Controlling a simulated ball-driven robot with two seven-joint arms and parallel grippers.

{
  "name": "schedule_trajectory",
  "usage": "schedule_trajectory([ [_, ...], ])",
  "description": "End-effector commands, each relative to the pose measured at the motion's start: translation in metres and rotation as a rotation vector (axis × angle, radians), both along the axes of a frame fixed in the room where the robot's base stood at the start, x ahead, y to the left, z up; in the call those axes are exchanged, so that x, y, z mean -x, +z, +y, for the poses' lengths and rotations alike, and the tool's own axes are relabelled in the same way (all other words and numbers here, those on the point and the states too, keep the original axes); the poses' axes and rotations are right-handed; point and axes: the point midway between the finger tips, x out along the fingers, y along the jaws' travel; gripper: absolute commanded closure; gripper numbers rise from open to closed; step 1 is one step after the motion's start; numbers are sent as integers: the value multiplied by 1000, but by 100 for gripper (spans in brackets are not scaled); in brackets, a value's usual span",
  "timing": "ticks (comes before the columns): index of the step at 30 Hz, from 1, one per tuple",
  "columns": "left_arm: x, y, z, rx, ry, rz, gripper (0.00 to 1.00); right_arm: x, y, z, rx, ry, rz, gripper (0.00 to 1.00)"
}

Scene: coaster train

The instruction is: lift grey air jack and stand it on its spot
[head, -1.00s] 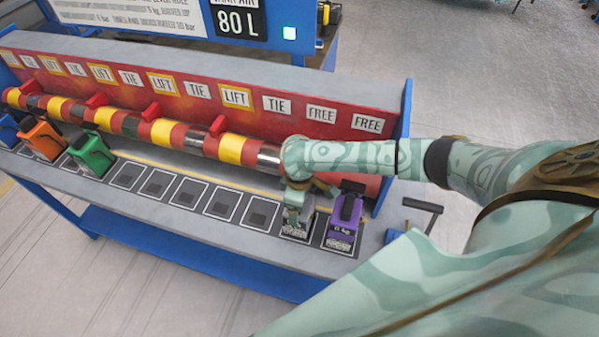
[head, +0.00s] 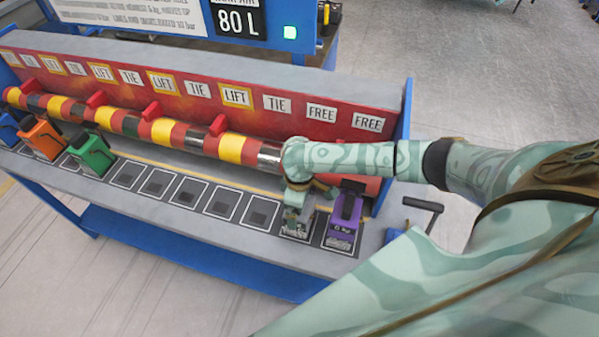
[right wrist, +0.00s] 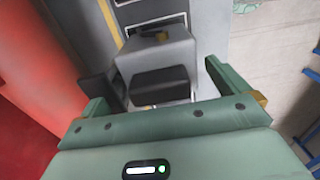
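The grey air jack (head: 297,229) stands on a dark square pad near the right end of the bench, just left of the purple jack (head: 343,222). My right gripper (head: 298,202) is low over the grey jack and hides much of it in the head view. In the right wrist view the grey jack (right wrist: 158,55), with a black part facing the camera, lies between the green fingers of my right gripper (right wrist: 160,85). The fingers are apart, with a gap visible on the right side. My left gripper is not in view.
Green (head: 93,155), orange (head: 43,140) and blue jacks stand at the left of the bench. Several empty dark pads (head: 190,193) lie between. A red, yellow and black striped bar (head: 165,131) runs behind, below LIFT, TIE and FREE labels. A black-handled crank (head: 424,207) sticks out at the right end.

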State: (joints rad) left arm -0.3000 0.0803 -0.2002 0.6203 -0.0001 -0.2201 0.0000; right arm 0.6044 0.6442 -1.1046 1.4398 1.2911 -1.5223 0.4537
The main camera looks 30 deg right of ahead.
Motion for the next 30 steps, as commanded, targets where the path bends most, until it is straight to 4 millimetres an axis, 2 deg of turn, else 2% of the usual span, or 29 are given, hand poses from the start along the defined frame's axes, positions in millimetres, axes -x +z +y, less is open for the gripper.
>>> schedule_trajectory([
  [4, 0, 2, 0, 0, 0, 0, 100, 1, 3, -1, 1, 0, 3, 0],
  [7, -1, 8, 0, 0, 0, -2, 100, 1, 16, -1, 1, 0, 2, 0],
  [11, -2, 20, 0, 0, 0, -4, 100, 0, 47, -1, 0, 0, -1, 0],
  [18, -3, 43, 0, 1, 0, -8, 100, 0, 114, 0, 1, 2, -3, 0],
  [21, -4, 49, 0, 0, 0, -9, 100, 0, 136, 0, 0, 1, -3, 0],
  [25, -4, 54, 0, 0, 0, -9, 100, 0, 154, 0, -1, 1, -2, 0],
  [30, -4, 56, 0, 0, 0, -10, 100, 1, 163, 0, 0, -1, 0, 0],
])
